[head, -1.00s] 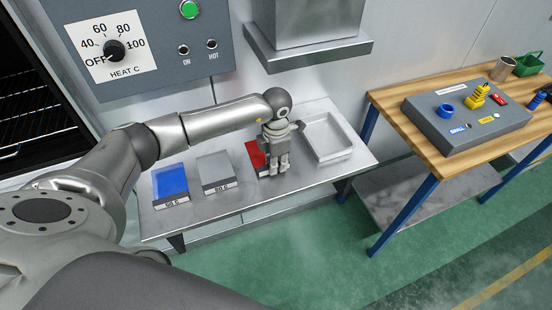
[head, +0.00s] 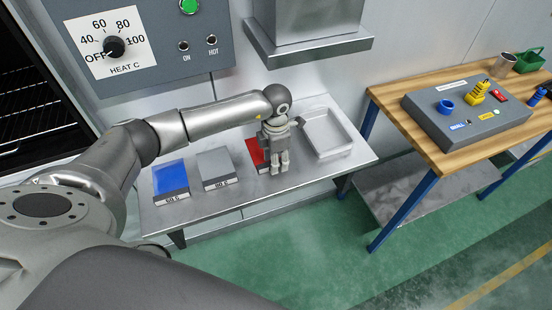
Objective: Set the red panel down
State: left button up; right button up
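The red panel (head: 252,150) lies at the right end of a row of panels on the metal table, mostly hidden behind my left gripper. My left gripper (head: 280,168) points down in front of it. Its fingers look close together, but I cannot tell whether they hold the panel or whether the panel rests fully on the table. A blue panel (head: 171,175) and a grey panel (head: 215,165) stand to the left, each on a labelled block. My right gripper is not in view.
A shallow metal tray (head: 347,148) sits just right of my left gripper. A control box (head: 121,45) with a heat dial hangs above the table. A wooden bench (head: 391,101) with a grey fixture block (head: 460,134) stands at the right. The metal table's front strip (head: 240,196) is clear.

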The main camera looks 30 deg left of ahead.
pick_arm(q)
notch_tip(320, 180, up, 12)
jog(key=b, duration=0.4)
